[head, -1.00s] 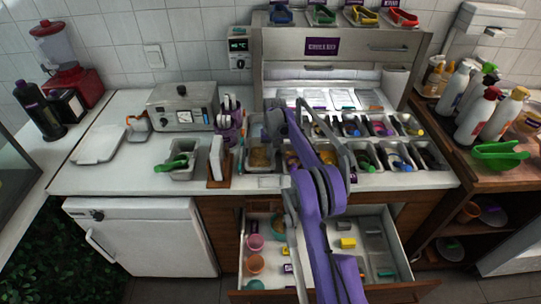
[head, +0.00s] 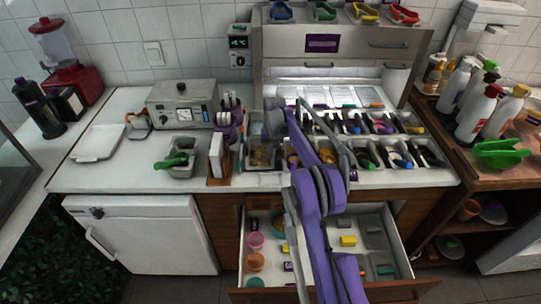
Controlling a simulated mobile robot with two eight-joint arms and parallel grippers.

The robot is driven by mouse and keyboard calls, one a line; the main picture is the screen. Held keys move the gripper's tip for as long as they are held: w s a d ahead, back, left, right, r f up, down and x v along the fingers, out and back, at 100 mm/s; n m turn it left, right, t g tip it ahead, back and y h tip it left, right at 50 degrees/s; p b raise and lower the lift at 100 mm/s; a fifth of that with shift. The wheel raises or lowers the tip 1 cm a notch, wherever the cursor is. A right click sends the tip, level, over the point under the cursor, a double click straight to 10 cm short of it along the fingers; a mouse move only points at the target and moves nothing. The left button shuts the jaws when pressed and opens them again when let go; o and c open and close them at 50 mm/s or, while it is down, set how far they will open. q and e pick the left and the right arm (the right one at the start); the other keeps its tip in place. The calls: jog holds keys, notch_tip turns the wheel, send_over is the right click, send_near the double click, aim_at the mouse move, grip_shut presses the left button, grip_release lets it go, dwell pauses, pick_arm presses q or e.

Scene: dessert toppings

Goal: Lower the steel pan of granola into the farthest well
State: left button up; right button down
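A steel pan of granola (head: 261,157) is at the left end of the topping rail, in the nearer row. I cannot tell whether it is seated or held slightly above the rail. My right gripper (head: 272,131) is just beyond the granola, at the far left of the rail. Its fingers are small and partly hidden by my purple arm, so their opening and any contact with the pan are unclear. The rail (head: 288,184) holds two rows of pans. My arm hides some of its left-middle part. My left gripper is not in view.
A steel pan with a green scoop (head: 183,168) stands on the counter left of a wooden holder (head: 219,170). A purple utensil holder (head: 229,136) is close to the rail's left. An open drawer (head: 392,240) lies below my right arm. The left counter has free room.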

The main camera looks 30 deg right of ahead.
jog(key=shift+f+b, duration=0.3)
jog(key=shift+f, duration=0.4)
jog(key=shift+s+a+f, duration=0.1)
jog(key=shift+a+f, duration=0.05)
jog(key=shift+f, duration=0.05)
dwell(0.7)
jog(key=c, duration=1)
grip_release()
jog(key=shift+s+f, duration=0.1)
jog(key=shift+c, duration=0.7)
jog(key=shift+o, duration=0.3)
